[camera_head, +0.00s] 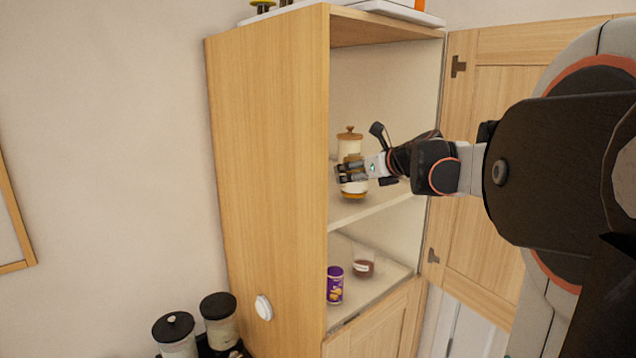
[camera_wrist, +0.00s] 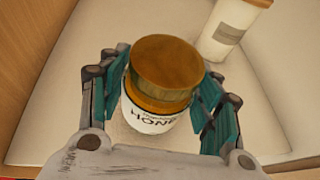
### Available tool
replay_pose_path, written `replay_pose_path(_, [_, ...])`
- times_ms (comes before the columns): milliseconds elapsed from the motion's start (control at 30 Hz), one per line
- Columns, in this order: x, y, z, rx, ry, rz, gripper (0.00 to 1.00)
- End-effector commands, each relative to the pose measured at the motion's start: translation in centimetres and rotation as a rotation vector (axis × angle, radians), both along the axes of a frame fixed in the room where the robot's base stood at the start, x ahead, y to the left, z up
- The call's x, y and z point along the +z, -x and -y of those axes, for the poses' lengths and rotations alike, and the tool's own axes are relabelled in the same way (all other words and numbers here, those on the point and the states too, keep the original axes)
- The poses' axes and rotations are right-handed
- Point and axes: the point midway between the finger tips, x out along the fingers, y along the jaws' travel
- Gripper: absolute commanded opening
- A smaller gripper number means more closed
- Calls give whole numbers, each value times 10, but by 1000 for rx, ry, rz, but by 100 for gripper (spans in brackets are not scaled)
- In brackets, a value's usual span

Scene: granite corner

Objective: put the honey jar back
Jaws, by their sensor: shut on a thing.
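The honey jar (camera_wrist: 155,115) has an amber-brown round lid and a white label with dark letters. In the wrist view it sits between the two fingers of my gripper (camera_wrist: 160,105), which is shut on it. In the head view my gripper (camera_head: 352,173) reaches inside the open cabinet (camera_head: 268,150), at the upper shelf (camera_head: 375,207). Part of the jar (camera_head: 354,194) shows below the fingers there, low over that shelf. I cannot tell whether its base touches the shelf. The fingers and wrist hide part of it.
A pale canister with a brown lid (camera_head: 350,148) stands behind the jar; it also shows in the wrist view (camera_wrist: 232,28). A purple can (camera_head: 335,285) and a glass container (camera_head: 363,262) stand on the lower shelf. The cabinet door (camera_head: 490,190) is open at right.

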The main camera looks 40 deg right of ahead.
Motion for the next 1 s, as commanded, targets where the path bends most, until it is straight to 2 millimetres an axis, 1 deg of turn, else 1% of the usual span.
replay_pose_path(33, [-10, 1, 0, -2, 0, 1, 16])
replay_pose_path(67, [-11, 2, 0, -2, 0, 1, 16])
replay_pose_path(333, [-10, 2, -1, -3, 0, 1, 16])
replay_pose_path(467, [-14, 2, -1, -3, 0, 1, 16])
replay_pose_path(500, [-14, 2, 0, -2, 0, 0, 65])
replay_pose_path(567, [-14, 2, 0, -2, 0, 0, 78])
replay_pose_path(1000, [-12, 2, -1, -2, 0, 0, 78])
